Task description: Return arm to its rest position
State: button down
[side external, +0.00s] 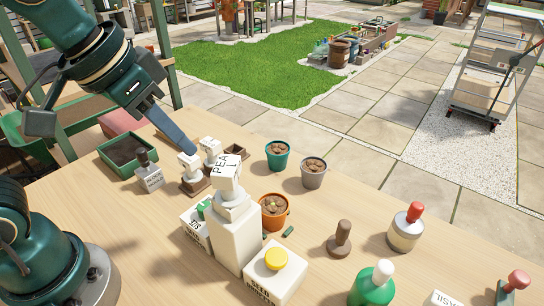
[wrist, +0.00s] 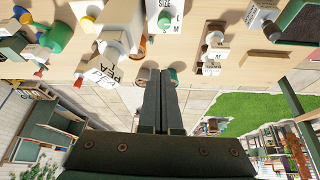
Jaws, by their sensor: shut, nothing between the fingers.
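My gripper (side external: 191,150) reaches down from the upper left in the side view, above the wooden table (side external: 330,285). Its fingers are shut and hold nothing. In the wrist view the two dark fingers (wrist: 162,72) lie side by side with only a thin line between them. In the side view the fingertips appear close to small white-topped stamps (side external: 189,165) on brown bases; the exact gap cannot be told. My forearm slants in from the upper left corner.
A white stand with a "PEA" block (side external: 226,175) rises mid-table. Around are an orange pot (side external: 274,213), a green pot (side external: 278,156), a grey pot (side external: 313,174), a dark tray (side external: 122,150), a yellow-knobbed box (side external: 275,285) and several knobbed tools. The table's right middle has bare patches.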

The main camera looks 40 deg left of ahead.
jog(key=s+a+f+n, duration=0.1)
jog(key=s+a+f, duration=0.2)
jog(key=s, duration=0.2)
jog(key=shift+s+a+f+y, duration=0.2)
jog(key=shift+s+y, duration=0.1)
jog(key=shift+y, duration=0.1)
